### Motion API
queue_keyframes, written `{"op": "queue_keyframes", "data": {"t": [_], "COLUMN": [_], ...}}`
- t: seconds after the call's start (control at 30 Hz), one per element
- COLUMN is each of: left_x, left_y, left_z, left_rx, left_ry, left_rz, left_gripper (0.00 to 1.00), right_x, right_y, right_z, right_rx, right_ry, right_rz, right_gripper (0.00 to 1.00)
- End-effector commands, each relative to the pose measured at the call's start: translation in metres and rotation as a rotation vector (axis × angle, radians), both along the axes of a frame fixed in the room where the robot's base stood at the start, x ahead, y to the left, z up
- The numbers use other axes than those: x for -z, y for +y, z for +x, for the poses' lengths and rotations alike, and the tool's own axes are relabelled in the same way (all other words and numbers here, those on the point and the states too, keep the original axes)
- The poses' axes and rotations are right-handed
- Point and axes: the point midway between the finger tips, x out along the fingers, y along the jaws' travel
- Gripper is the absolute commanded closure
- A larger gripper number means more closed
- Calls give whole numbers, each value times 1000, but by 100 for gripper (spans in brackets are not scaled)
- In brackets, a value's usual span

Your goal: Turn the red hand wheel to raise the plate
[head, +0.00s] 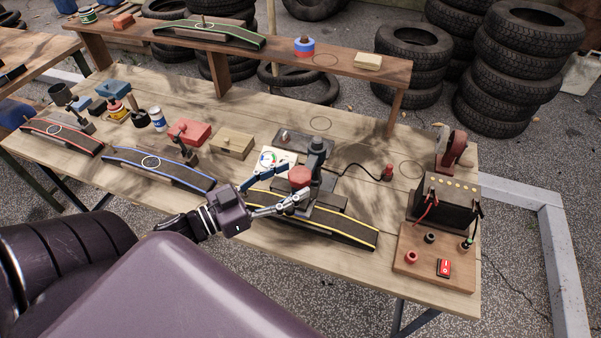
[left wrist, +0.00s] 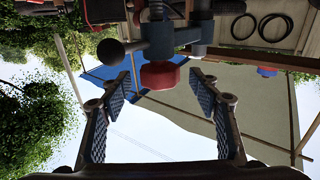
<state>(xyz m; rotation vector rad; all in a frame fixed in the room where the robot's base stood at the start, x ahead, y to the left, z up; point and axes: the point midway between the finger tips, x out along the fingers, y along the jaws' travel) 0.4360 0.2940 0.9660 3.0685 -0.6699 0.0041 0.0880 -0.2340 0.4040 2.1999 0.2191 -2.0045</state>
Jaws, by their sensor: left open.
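The red hand wheel (head: 300,176) sits on a dark upright device (head: 317,155) above the yellow-edged ramp (head: 345,230) at the front of the bench. My left gripper (head: 293,180) is open, its two fingers reaching toward the wheel from the left. In the left wrist view the red wheel (left wrist: 159,75) shows between the two spread fingers, near their tips, with gaps on both sides. Which part is the plate I cannot tell; a dark flat piece lies under the device. My right gripper is not in view.
A black battery box (head: 441,203) and a board with a red switch (head: 443,267) stand at the right. A blue-edged ramp (head: 160,168), a red box (head: 190,133) and a tan box (head: 232,143) are to the left. A raised shelf (head: 340,72) runs behind.

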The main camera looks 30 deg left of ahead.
Motion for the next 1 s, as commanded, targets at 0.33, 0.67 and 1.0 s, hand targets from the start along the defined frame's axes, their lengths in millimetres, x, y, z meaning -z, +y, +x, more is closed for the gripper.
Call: {"op": "queue_keyframes", "data": {"t": [0.33, 0.67, 1.0], "left_x": [0, 0, 0], "left_y": [-12, -12, -13], "left_z": [26, 27, 26], "left_rx": [0, 0, 0], "left_ry": [0, 0, 0], "left_rz": [0, 0, -1], "left_gripper": [44, 49, 87], "right_x": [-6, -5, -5], "right_y": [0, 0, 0], "right_z": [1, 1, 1], "right_rx": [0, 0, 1], "right_ry": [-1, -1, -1], "right_rz": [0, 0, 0], "right_gripper": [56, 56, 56]}}
